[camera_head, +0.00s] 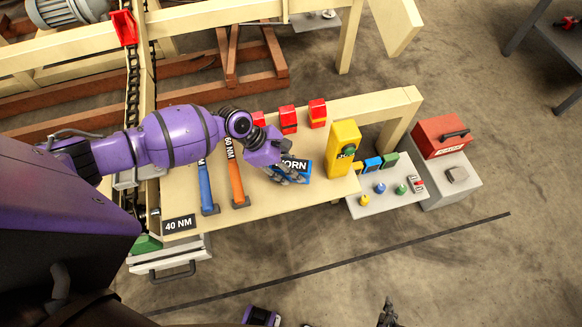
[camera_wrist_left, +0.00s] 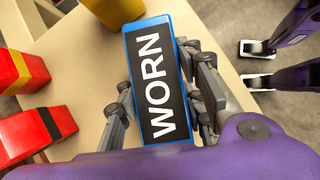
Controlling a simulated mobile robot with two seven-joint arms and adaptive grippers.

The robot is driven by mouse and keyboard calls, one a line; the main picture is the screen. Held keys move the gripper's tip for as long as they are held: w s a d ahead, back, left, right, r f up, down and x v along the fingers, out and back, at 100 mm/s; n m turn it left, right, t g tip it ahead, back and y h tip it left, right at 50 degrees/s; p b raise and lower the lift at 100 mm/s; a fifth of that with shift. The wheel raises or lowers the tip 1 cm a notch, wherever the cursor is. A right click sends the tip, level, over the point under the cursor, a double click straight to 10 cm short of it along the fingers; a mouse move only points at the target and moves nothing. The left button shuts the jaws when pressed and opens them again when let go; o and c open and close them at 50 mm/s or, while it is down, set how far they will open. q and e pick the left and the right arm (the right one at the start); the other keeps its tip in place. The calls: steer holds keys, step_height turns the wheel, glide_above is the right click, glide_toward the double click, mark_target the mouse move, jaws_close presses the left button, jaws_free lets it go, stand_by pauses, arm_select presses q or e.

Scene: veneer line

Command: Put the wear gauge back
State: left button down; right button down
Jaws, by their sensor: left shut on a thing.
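The bench (camera_head: 270,205) holds a blue-handled tool (camera_head: 207,190), an orange one (camera_head: 235,175), a 40 NM label (camera_head: 179,225), red-yellow blocks (camera_head: 288,118) and a yellow post (camera_head: 343,148). Right stand a grey table (camera_head: 385,207) with small coloured items and a red toolbox (camera_head: 440,137).

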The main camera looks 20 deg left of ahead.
arm_select(q)
steer(key=shift+f, duration=0.1)
arm_select(e)
steer(key=shift+s, duration=0.15)
arm_select(q)
steer(key=shift+f, duration=0.5)
arm_select(e)
steer(key=shift+s+f, duration=0.15)
steer(key=shift+s, duration=0.1)
arm_select(q)
steer(key=c, duration=1.2)
jaws_free()
arm_select(e)
steer(key=shift+w, duration=0.15)
